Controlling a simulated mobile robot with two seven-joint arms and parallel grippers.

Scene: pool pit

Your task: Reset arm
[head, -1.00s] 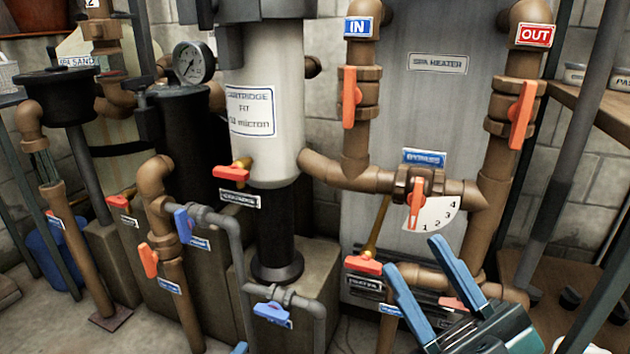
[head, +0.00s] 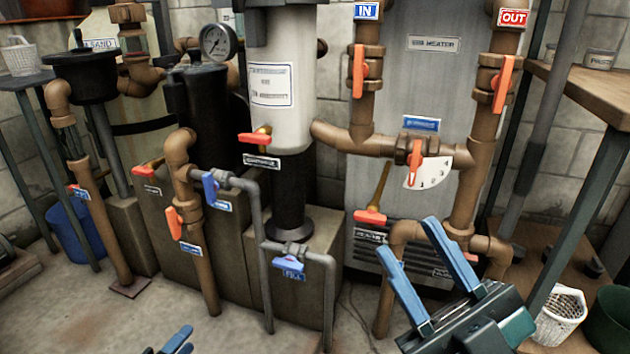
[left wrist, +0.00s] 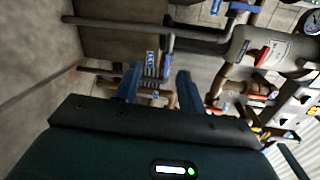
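My left gripper (head: 176,341) shows only as blue fingertips at the bottom edge of the head view. In the left wrist view its two blue fingers (left wrist: 157,80) stand apart with nothing gripped between them. My right gripper (head: 407,240) is at the lower right of the head view, its two long blue fingers spread and empty. It overlaps the lower heater pipes in the picture; I cannot tell how close it is to them.
Brown pipes with an orange bypass valve (head: 415,155) cross the grey spa heater (head: 432,75). A white cartridge filter (head: 272,115) and grey pipe with a blue valve (head: 288,263) stand left. A wooden shelf (head: 590,95) and white basket (head: 560,318) are right. Floor shows at lower left.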

